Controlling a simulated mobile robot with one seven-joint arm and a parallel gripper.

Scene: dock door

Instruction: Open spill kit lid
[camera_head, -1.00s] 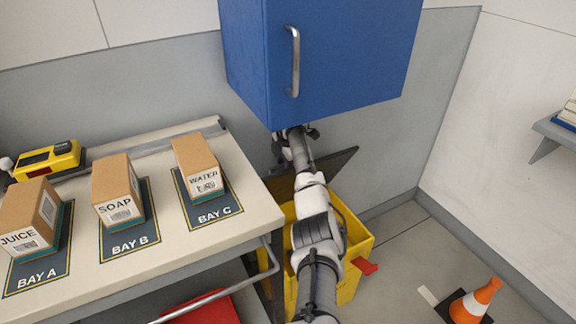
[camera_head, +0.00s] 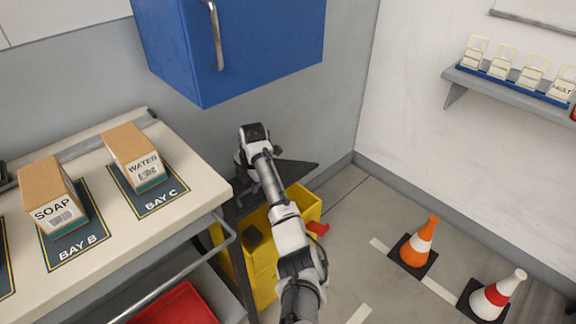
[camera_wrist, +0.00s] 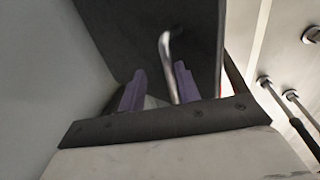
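The spill kit is a yellow bin (camera_head: 262,275) on the floor beside the bench, with its inside partly showing. Its dark lid (camera_head: 295,172) is raised at the back, towards the wall. In the wrist view the dark lid (camera_wrist: 110,25) fills the upper middle, with a bent metal handle (camera_wrist: 167,55) on it. My gripper (camera_wrist: 158,85) has its two purple fingers apart, with the handle between them, nearer the right finger. The handle does not look clamped. In the head view my arm hides the fingertips and part of the lid.
A blue wall cabinet (camera_head: 240,45) hangs above the bin. The bench (camera_head: 190,185) at left carries a water box (camera_head: 130,155) and a soap box (camera_head: 50,195). A red tray (camera_head: 175,305) is below. Two cones, orange (camera_head: 420,240) and white-and-red (camera_head: 495,295), stand on the floor at right.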

